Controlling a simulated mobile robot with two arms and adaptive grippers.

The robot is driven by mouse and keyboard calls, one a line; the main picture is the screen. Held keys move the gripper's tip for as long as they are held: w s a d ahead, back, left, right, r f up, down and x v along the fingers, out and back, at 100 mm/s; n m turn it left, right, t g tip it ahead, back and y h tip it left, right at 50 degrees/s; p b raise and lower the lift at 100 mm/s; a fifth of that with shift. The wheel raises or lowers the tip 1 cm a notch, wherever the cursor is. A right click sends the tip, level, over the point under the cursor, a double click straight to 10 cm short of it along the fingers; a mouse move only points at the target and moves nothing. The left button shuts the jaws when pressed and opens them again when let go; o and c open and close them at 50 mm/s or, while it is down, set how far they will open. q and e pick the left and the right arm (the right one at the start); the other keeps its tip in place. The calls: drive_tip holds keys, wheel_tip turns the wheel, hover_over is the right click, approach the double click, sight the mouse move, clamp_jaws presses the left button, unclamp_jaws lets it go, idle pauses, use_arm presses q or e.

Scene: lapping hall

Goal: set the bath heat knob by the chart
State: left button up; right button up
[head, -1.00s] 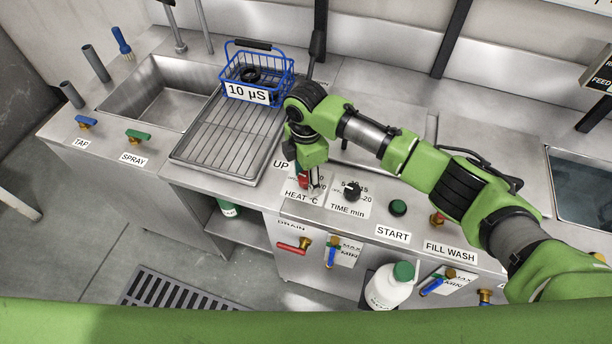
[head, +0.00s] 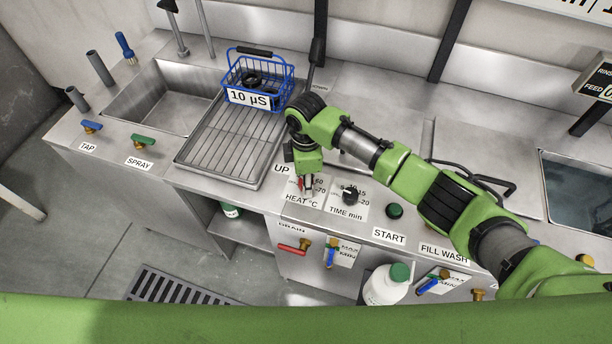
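The HEAT °C dial plate (head: 302,200) is on the front panel in the head view, left of the TIME min knob (head: 350,194). My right gripper (head: 306,186) points down over the heat dial, its fingers at the heat knob. A bit of red shows at the fingers; I cannot tell whether it is the knob or part of the gripper. The heat knob is mostly hidden by the gripper, so its setting and whether the fingers hold it cannot be read. No chart is readable in view. My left gripper is not in view.
A blue basket (head: 233,80) labelled 10 µS stands on the draining rack (head: 205,160). A green START button (head: 395,210) is to the right. Below are the red drain handle (head: 290,248) and a white bottle (head: 383,290). A sink (head: 160,98) lies left.

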drive_tip(key=m+p, duration=0.4)
drive_tip(key=m, duration=0.2)
drive_tip(key=shift+r+p, duration=0.2)
drive_tip(key=shift+p, duration=0.15)
drive_tip(key=m+p, duration=0.1)
drive_tip(key=m, duration=0.2)
drive_tip(key=shift+f+m+p, duration=0.1)
drive_tip(key=shift+m+p, duration=0.2)
drive_tip(key=shift+p, duration=0.1)
drive_tip(key=shift+m+p, duration=0.5)
drive_tip(key=shift+m, duration=0.6)
drive_tip(key=o, duration=1.1)
drive_tip(key=shift+f, duration=0.1)
